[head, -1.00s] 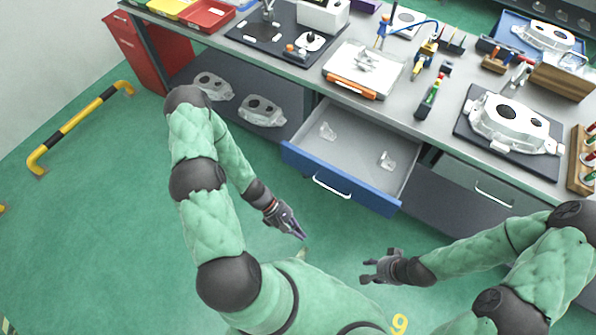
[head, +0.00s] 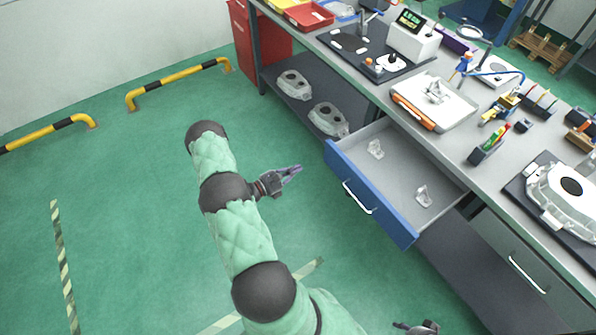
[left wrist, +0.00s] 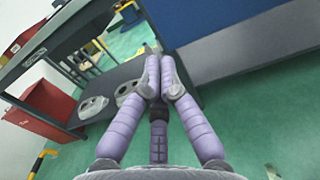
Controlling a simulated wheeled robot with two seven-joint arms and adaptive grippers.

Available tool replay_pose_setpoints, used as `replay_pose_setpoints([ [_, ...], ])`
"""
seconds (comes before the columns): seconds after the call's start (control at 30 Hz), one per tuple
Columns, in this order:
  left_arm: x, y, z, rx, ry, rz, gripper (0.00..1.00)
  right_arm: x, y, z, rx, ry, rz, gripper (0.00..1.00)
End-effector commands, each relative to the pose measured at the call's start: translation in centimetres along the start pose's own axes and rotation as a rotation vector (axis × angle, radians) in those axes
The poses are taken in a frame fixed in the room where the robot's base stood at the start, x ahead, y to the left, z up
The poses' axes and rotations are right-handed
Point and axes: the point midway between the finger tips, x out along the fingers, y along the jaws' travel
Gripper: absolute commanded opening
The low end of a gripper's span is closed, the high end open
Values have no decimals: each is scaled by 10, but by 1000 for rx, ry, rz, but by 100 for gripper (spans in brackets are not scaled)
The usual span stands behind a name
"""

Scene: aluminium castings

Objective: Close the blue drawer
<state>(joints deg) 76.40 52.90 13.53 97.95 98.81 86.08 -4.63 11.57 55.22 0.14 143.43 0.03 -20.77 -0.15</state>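The blue drawer (head: 372,196) is pulled out from under the workbench in the head view, with a pale handle (head: 357,197) on its front.
The workbench (head: 455,135) carries a tray, tools and a casting (head: 567,200). Castings (head: 328,119) lie on the lower shelf left of the drawer. A red cabinet (head: 262,50) stands at the bench's far end. The green floor before the drawer is clear.

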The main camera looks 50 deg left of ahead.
Motion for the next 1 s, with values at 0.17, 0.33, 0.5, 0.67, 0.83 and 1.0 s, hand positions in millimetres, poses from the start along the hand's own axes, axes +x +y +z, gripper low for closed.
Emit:
replay_pose_setpoints([
  [0.17, 36, -2, -2, 1, -1, -6, 0, 8, 3, 0, 0, 0, 0, 42],
  [0.33, 67, -2, -2, -1, -1, -6, 0, 15, 5, 0, 1, 0, 0, 42],
  [0.5, 92, -2, -2, 0, 0, -5, 0, 21, 8, -1, 1, 0, 0, 42],
  [0.67, 106, -2, -1, 0, 0, -4, 0, 24, 9, -1, 1, 0, 0, 42],
  [0.83, 111, -2, -1, -2, 1, -3, 0, 25, 9, -1, 1, 0, 0, 42],
  [1.0, 111, -2, -1, -2, 1, -3, 0, 24, 9, -1, 1, 0, 0, 42],
])
